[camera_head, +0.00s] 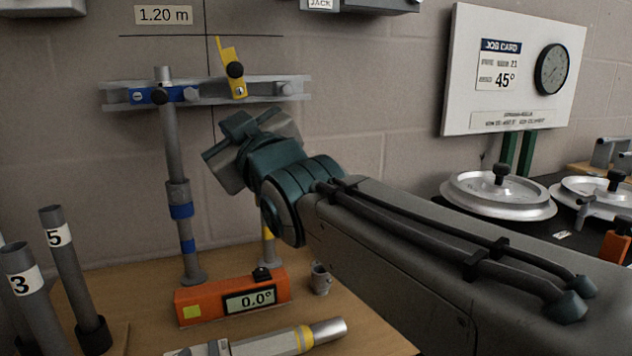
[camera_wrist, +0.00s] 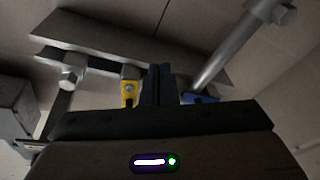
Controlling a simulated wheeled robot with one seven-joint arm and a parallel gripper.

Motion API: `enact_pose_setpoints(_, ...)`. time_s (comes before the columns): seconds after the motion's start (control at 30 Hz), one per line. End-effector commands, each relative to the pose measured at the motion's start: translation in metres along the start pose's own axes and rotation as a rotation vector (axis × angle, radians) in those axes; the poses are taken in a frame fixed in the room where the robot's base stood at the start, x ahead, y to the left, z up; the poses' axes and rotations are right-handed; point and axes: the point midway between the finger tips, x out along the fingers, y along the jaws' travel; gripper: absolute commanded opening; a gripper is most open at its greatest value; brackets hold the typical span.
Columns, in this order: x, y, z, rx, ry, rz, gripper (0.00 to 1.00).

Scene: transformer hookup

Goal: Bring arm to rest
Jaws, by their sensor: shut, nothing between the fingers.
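My arm reaches in from the right in the head view, and its wrist is in front of the wall near the metal rail (camera_head: 205,92). My gripper shows in the wrist view (camera_wrist: 157,72) as two dark fingers pressed together, with nothing between them. In the head view the wrist hides the fingers. In the wrist view the rail (camera_wrist: 110,45) is above and beyond the fingers. A yellow clamp (camera_wrist: 130,93) shows just left of them, and a grey post (camera_wrist: 225,55) is to the right. I cannot tell the exact gap to the rail.
An orange level (camera_head: 232,297) reading 0.0° stands on the wooden table (camera_head: 345,335). A small cup (camera_head: 320,279) is beside it. Numbered tubes (camera_head: 72,270) stand at left. Silver discs (camera_head: 497,193) lie at right under a job card board (camera_head: 515,68).

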Motion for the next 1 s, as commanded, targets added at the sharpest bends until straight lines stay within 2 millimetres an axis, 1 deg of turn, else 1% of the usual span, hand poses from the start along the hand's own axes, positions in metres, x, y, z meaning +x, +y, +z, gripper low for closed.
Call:
enact_pose_setpoints(0.03,0.001,0.021,0.003,0.042,-0.077,0.012,0.0)
enact_pose_setpoints(0.1,-0.003,0.038,0.024,0.112,-0.189,0.027,0.0)
enact_pose_setpoints(0.17,-0.008,0.052,0.041,0.174,-0.284,0.046,0.0)
enact_pose_setpoints(0.2,-0.014,0.062,0.052,0.219,-0.348,0.062,0.0)
enact_pose_setpoints(0.3,-0.031,0.084,0.078,0.331,-0.503,0.111,0.0)
enact_pose_setpoints(0.37,-0.044,0.094,0.089,0.384,-0.586,0.135,0.0)
enact_pose_setpoints(0.57,-0.084,0.113,0.099,0.434,-0.805,0.154,0.0)
enact_pose_setpoints(0.73,-0.125,0.124,0.102,0.488,-0.992,0.168,0.0)
enact_pose_setpoints(0.87,-0.158,0.131,0.098,0.537,-1.131,0.176,0.0)
enact_pose_setpoints(1.0,-0.196,0.134,0.09,0.595,-1.281,0.182,0.0)
